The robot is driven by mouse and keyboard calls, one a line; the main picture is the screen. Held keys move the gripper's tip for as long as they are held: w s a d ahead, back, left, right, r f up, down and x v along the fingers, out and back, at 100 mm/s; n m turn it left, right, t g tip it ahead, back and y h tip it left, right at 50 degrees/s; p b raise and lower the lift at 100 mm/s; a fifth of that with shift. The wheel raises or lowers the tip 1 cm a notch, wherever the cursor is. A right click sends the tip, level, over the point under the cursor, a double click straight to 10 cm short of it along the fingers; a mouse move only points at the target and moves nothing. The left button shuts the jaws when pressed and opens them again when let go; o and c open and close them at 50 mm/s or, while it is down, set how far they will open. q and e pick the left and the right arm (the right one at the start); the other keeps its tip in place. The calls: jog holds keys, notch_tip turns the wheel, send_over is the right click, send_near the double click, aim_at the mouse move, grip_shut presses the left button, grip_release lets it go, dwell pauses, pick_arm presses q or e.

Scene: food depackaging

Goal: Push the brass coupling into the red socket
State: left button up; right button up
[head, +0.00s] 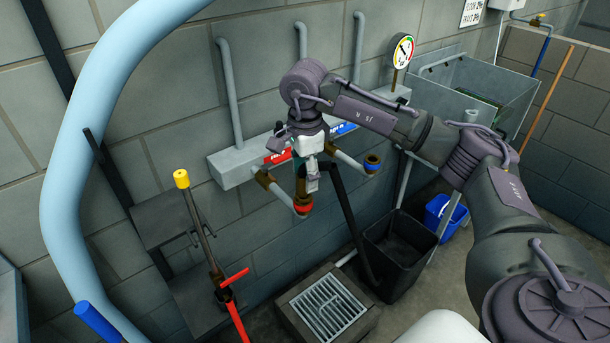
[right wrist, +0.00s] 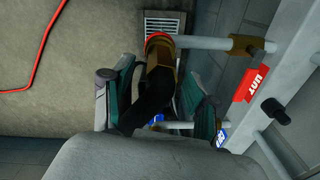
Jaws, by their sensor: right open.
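The brass coupling (head: 301,188) is on the end of a black hose (head: 347,218) and stands upright over the red socket (head: 302,209) at the wall pipe's end. In the right wrist view the coupling (right wrist: 160,55) meets the red ring of the socket (right wrist: 158,37); I cannot tell how deep it sits. My right gripper (head: 311,180) is at the coupling from above. In the wrist view its teal-padded fingers (right wrist: 160,95) are apart, one each side of the black hose end (right wrist: 150,98), with gaps showing. My left gripper is not in view.
A blue socket (head: 371,163) is right of the red one. A black bin (head: 398,250) and blue bucket (head: 443,215) stand on the right. A floor grate (head: 328,305) lies below. A yellow-topped rod with a red handle (head: 205,230) stands on the left.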

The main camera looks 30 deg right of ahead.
jog(key=r, duration=1.1)
jog(key=shift+s+a, duration=0.2)
jog(key=shift+s, duration=0.05)
